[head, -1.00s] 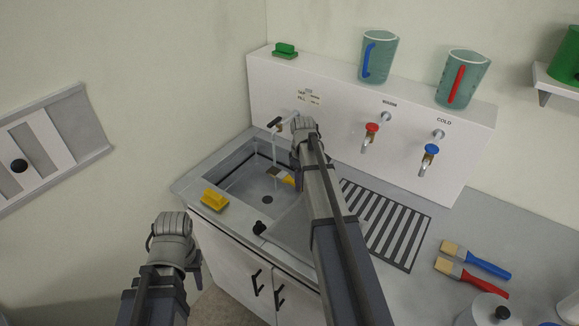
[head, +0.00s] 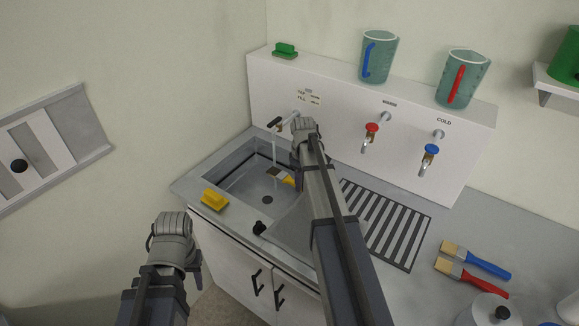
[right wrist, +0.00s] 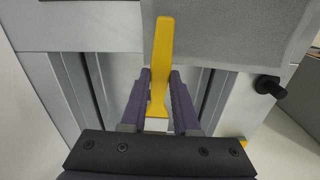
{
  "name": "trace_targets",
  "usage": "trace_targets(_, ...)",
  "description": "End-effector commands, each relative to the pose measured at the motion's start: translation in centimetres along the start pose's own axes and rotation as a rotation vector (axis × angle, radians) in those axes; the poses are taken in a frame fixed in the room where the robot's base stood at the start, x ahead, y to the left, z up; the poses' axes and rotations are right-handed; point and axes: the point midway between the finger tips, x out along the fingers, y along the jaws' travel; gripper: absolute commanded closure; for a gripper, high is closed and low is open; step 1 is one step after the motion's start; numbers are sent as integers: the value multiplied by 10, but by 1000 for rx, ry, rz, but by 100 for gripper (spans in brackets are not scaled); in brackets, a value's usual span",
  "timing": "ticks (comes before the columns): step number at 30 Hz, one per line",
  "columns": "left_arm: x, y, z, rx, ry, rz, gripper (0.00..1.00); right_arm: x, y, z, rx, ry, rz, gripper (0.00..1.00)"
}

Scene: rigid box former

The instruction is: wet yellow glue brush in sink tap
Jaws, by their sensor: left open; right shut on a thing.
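The yellow glue brush (head: 289,179) is over the sink basin (head: 236,184) in the head view, its brown bristle end toward the left. A thin water stream (head: 274,152) falls from the sink tap (head: 285,121) and meets the bristle end. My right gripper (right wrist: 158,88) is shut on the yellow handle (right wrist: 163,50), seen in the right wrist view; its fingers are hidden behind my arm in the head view. My left gripper (head: 174,242) is open and empty, left of the sink cabinet.
A yellow block-like item (head: 215,199) sits on the sink's front-left rim. Red (head: 371,129) and blue (head: 431,150) taps stick out of the back panel. Blue (head: 484,263) and red (head: 477,282) brushes lie on the right counter, beyond the drain grille (head: 390,225).

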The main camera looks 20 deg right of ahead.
Motion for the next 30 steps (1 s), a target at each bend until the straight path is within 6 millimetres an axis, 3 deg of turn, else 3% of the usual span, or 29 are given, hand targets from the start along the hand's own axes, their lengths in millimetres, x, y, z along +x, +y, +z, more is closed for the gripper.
trace_targets(14,-2,0,0,0,0,0,55,-2,-2,1,0,0,0,100)
trace_targets(30,-33,-3,2,0,0,0,55,-34,-30,26,0,0,0,100)
